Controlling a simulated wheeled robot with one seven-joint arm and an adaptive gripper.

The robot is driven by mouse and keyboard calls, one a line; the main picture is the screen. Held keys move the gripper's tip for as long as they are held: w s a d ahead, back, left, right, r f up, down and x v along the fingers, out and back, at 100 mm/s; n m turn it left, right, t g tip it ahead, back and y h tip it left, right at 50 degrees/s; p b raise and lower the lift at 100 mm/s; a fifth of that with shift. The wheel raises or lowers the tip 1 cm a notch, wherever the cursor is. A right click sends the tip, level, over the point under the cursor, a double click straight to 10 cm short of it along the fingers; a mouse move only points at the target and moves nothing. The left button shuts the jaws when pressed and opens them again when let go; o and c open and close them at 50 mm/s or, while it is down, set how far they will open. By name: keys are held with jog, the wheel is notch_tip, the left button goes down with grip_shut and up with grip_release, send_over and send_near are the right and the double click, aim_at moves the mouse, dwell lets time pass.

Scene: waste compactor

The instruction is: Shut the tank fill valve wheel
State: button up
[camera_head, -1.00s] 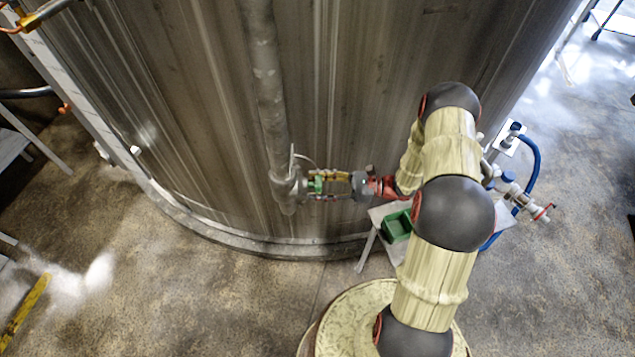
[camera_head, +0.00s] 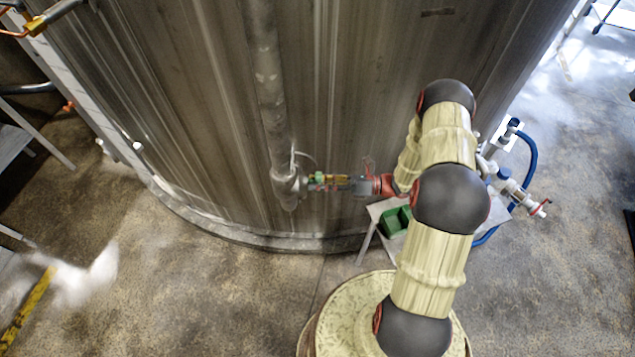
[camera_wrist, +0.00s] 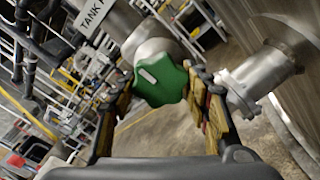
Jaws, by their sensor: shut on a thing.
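The green valve wheel (camera_wrist: 160,80) shows in the middle of the wrist view, with a pale mark on its face and a metal valve body (camera_wrist: 148,38) behind it. My gripper (camera_wrist: 160,95) has one finger on each side of the wheel and is shut on it. In the head view my gripper (camera_head: 325,181) reaches left to the pipe fitting on the tank wall, and only a bit of green shows between the fingers. A white tag (camera_wrist: 98,14) with the letters "TANK" hangs by the valve; the rest of its text is cut off.
A grey vertical pipe (camera_head: 268,90) runs down the large metal tank (camera_head: 200,110). A small stand with a green bin (camera_head: 395,222) is below my arm. Blue hose and pipe fittings (camera_head: 508,180) are to the right. Open floor (camera_head: 200,300) lies at front left.

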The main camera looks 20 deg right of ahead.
jog(key=shift+f, duration=0.1)
dwell(0.4)
jog(key=o, duration=1.2)
jog(key=shift+c, duration=0.2)
jog(key=shift+d, duration=0.1)
jog(key=v, duration=1.1)
jog(key=shift+s+d, duration=0.2)
jog(key=shift+d, duration=0.15)
